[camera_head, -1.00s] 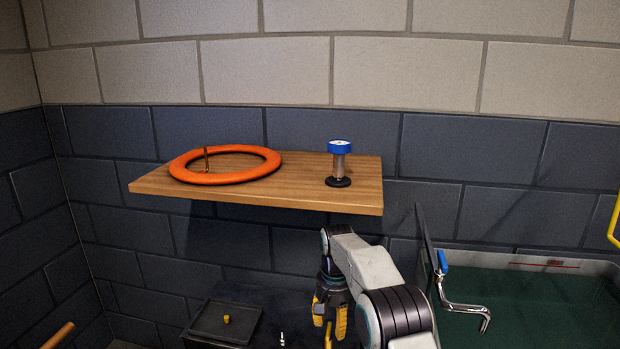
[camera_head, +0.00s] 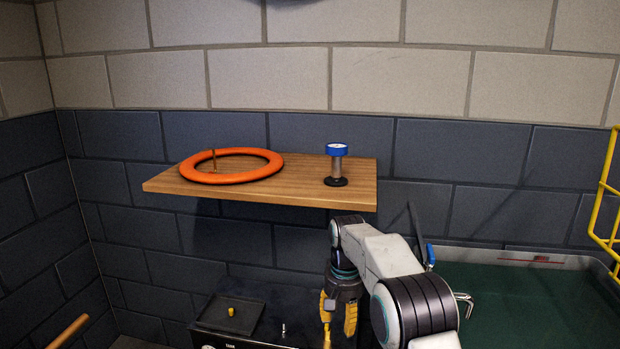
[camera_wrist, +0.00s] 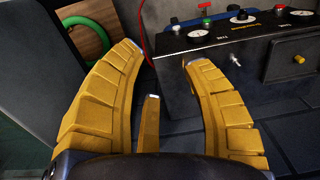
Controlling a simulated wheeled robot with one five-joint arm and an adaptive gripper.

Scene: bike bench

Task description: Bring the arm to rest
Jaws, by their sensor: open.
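My gripper (camera_head: 338,312) hangs pointing down at the end of my bent arm, below the wooden shelf and left of the green-bottomed basin. In the wrist view, its yellow segmented fingers (camera_wrist: 163,56) stand wide apart with a clear gap between the tips. A shorter yellow piece shows between them, and nothing is held. Beyond the fingers is a black box (camera_wrist: 229,47) with gauges and knobs. The same box (camera_head: 237,338) is partly in the head view, left of my gripper.
A wooden shelf (camera_head: 262,196) on the wall carries an orange ring (camera_head: 232,178) and a blue-topped spool (camera_head: 337,165). The green-bottomed basin (camera_head: 530,305) is at right, with a yellow wire rack (camera_head: 602,215) beyond. A wooden handle (camera_head: 68,331) shows at lower left.

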